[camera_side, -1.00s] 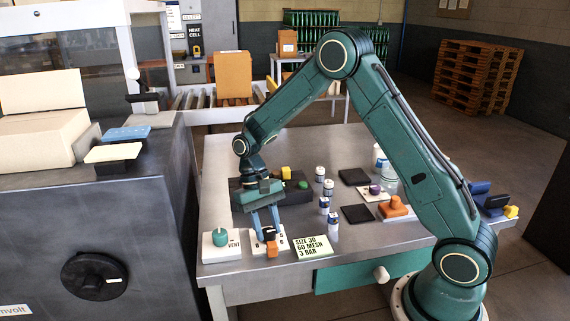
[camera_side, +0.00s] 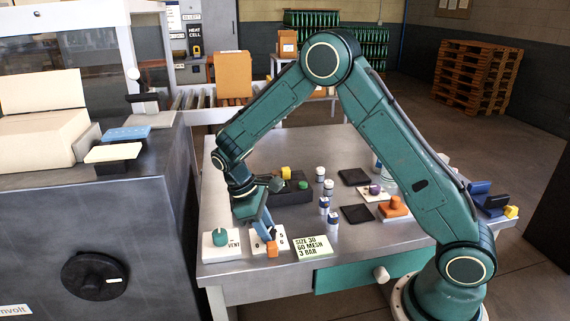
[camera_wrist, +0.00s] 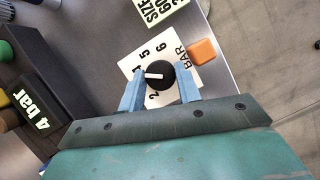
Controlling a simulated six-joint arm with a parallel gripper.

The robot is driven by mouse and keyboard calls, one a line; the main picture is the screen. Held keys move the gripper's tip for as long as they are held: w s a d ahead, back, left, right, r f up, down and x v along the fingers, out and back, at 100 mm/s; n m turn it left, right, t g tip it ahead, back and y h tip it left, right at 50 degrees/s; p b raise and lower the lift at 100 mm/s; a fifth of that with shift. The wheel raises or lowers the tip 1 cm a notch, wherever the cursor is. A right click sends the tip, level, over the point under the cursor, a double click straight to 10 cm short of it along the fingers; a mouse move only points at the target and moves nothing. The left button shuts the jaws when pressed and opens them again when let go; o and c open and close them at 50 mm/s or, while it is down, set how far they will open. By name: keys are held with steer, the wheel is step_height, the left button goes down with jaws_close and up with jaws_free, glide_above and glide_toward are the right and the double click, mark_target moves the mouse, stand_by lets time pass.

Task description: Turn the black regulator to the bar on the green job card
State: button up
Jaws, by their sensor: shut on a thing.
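The black regulator (camera_wrist: 160,75) is a round knob with a white pointer line, on a white dial plate (camera_wrist: 180,92) with printed numbers and "BAR". In the wrist view the pointer lies to the picture's left; the number at its tip is too small to read surely. My gripper (camera_wrist: 158,82) is shut on the knob, one blue finger on each side; in the side view the fingers (camera_side: 264,229) lean and hide the knob. The green job card (camera_side: 311,247) reads "SIZE 30, 60 MESH, 3 BAR". A dark box's display (camera_wrist: 35,110) shows "4 bar".
An orange block (camera_side: 272,249) sits at the dial plate's edge. A green knob (camera_side: 220,237) on a white plate stands to the left. Small bottles (camera_side: 324,205), black pads (camera_side: 357,213) and an orange-topped item (camera_side: 395,206) are to the right.

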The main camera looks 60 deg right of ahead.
steer(key=n+t+h, duration=0.1)
steer(key=n, duration=0.2)
steer(key=n+t, duration=0.1)
steer(key=n, duration=0.2)
steer(key=shift+a+n+h, duration=0.15)
steer(key=shift+n+h, duration=0.15)
steer(key=shift+h, duration=0.1)
steer(key=o, duration=1)
steer(key=shift+c, duration=0.2)
steer(key=shift+s, duration=0.1)
